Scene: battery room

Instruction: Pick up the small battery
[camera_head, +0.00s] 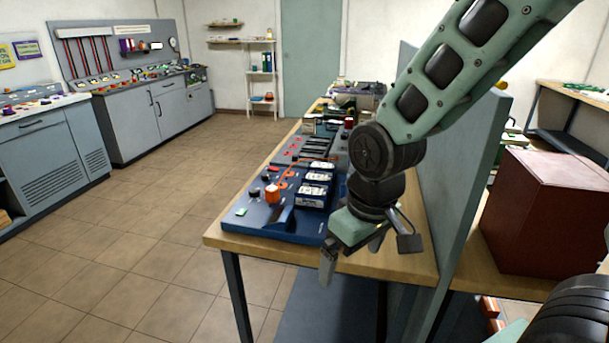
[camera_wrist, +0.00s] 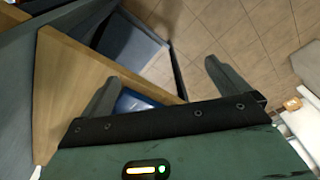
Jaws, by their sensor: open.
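Several dark box-shaped batteries with white tops (camera_head: 312,191) stand in a row on a blue board (camera_head: 250,222) at the near end of the workbench. I cannot tell for certain which one is the small battery. My gripper (camera_head: 368,255) is open and empty, at the near right of the blue board by the bench's front edge. It is apart from the batteries. In the wrist view the two fingers of my gripper (camera_wrist: 161,75) are spread over the bench corner and the floor. A bit of the blue board (camera_wrist: 131,101) shows between them; no battery is visible there.
The wooden workbench (camera_head: 227,239) holds an orange round part (camera_head: 272,194) on the board and more equipment farther back. A grey partition (camera_head: 448,215) rises along its right side. A dark red box (camera_head: 552,215) stands beyond it. The tiled floor at left is clear.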

